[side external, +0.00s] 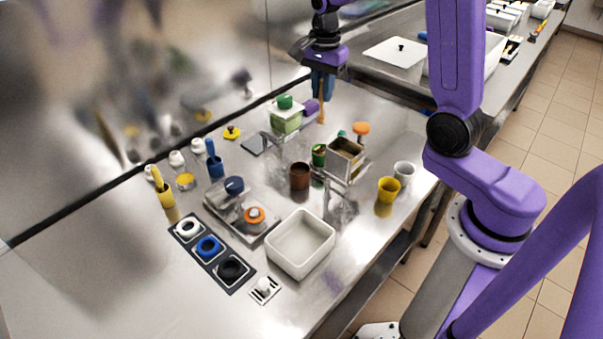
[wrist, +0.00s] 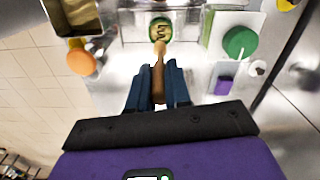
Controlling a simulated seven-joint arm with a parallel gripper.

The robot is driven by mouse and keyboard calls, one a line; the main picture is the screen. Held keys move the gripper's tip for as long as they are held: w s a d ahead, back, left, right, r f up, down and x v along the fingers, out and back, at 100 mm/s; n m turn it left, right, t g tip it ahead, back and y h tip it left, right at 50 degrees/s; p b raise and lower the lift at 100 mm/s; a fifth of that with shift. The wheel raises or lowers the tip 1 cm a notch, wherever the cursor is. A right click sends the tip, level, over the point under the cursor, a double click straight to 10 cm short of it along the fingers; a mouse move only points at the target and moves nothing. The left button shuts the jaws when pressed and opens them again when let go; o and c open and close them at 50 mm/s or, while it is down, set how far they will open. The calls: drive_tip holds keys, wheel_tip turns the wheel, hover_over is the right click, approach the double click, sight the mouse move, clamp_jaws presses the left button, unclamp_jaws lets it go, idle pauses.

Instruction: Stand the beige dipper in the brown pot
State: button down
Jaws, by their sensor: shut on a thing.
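My gripper (side external: 322,84) has blue fingers and is shut on the beige dipper (side external: 321,110), which hangs down upright, well above the counter at the back. In the wrist view the dipper (wrist: 158,68) shows between the fingers of my gripper (wrist: 158,85), pointing away from the camera. The brown pot (side external: 299,177) stands on the steel counter, nearer the camera than my gripper and below it. Its opening faces up. I cannot make out the brown pot in the wrist view.
A green pot (side external: 318,155) and a steel container (side external: 345,160) stand close to the brown pot. A green-lidded box (side external: 286,118) and a purple object (side external: 310,107) are near the dipper. A white bin (side external: 300,244) and a yellow cup (side external: 388,190) stand in front.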

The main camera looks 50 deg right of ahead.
idle(0.4)
drive_tip(key=a+f, duration=0.8)
drive_tip(key=f, duration=0.1)
idle(0.6)
drive_tip(key=shift+f, duration=2.8)
idle(0.5)
drive_tip(key=c, duration=0.5)
unclamp_jaws()
wheel_tip(320, 180, up, 7)
idle(1.2)
